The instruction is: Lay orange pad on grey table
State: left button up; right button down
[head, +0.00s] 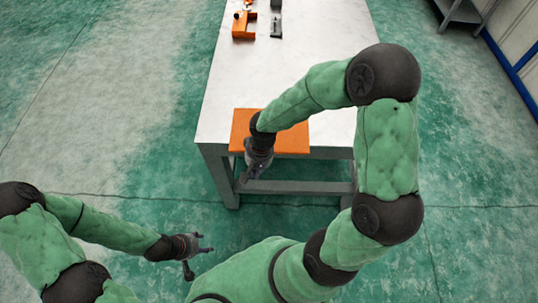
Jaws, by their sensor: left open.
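The orange pad (285,141) lies flat on the white-topped table with grey legs (335,122), at its near edge. My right gripper (249,176) is at the pad's front edge, left of its middle. My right arm's wrist covers part of the pad. I cannot tell whether the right fingers are apart or touch the pad. My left gripper (203,256) is open and empty, low over the floor, in front and to the left of the table.
At the table's far end stand an orange bracket-like part (242,30) and a dark grey part (276,25). The middle of the tabletop is clear. A grey shelf or bench (460,12) stands at the top right. The green floor around the table is free.

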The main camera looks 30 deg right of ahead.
jog(key=d+r+m+h+p, duration=0.1)
jog(key=d+r+m+h, duration=0.1)
jog(key=d+r, duration=0.45)
jog(key=w+f+b, duration=0.3)
jog(key=f+b, duration=0.1)
jog(key=f, duration=0.4)
jog(key=shift+w+d+f, duration=0.15)
jog(key=shift+w+f, duration=0.15)
jog(key=shift+f, duration=0.1)
jog(key=shift+w+d, duration=0.45)
jog(key=shift+w, duration=0.25)
jog(key=shift+w+d, duration=0.4)
jog(key=shift+w, duration=0.3)
